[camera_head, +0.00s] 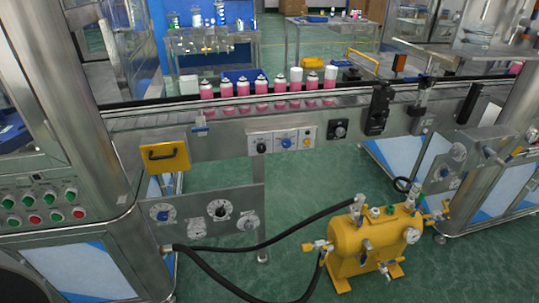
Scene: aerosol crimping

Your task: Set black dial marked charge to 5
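A black dial (220,210) with a round, light-marked scale sits on the lower steel panel, between a blue dial (161,212) and a grey dial (247,222). Its lettering and setting are too small to read. Other black knobs show higher up: one on a white plate (262,146) and one on a dark square plate (340,129). I cannot read which dial is marked charge. Neither of my grippers is in view.
A yellow tank (372,240) with valves and black hoses (275,240) stands right of the lower panel. Pink cans (261,86) line the conveyor above. A button panel (42,207) is at the left.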

